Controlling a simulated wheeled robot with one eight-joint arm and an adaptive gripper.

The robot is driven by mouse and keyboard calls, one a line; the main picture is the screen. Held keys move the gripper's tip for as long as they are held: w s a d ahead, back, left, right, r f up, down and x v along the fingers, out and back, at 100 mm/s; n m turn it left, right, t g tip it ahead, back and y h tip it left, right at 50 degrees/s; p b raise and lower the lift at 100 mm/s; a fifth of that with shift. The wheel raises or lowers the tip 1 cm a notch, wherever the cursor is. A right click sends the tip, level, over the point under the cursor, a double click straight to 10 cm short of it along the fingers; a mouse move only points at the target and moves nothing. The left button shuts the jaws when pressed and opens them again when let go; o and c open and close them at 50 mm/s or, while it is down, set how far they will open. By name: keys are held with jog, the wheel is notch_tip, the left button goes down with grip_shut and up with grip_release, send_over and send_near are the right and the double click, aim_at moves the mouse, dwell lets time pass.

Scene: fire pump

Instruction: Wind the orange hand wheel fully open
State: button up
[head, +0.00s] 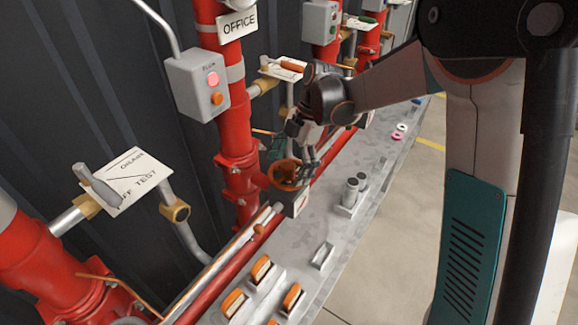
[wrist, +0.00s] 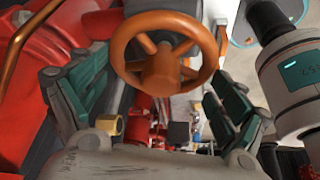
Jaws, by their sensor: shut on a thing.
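The orange hand wheel (head: 284,174) sits low on the red pipework beside the grey bench in the head view. In the wrist view the wheel (wrist: 163,68) faces me, with its round hub and spokes showing. My gripper (head: 307,158) is at the wheel from its upper right. The exact contact of the pads on the rim is hard to see.
A grey box with pink and orange buttons (head: 199,84) is above left on a red pipe (head: 240,192). The bench (head: 310,225) carries orange-topped switches (head: 262,270) and two dark cylinders (head: 354,190). A signed valve plate (head: 122,183) is at left. Open floor (head: 392,260) lies right of the bench.

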jog(key=shift+n, duration=0.6)
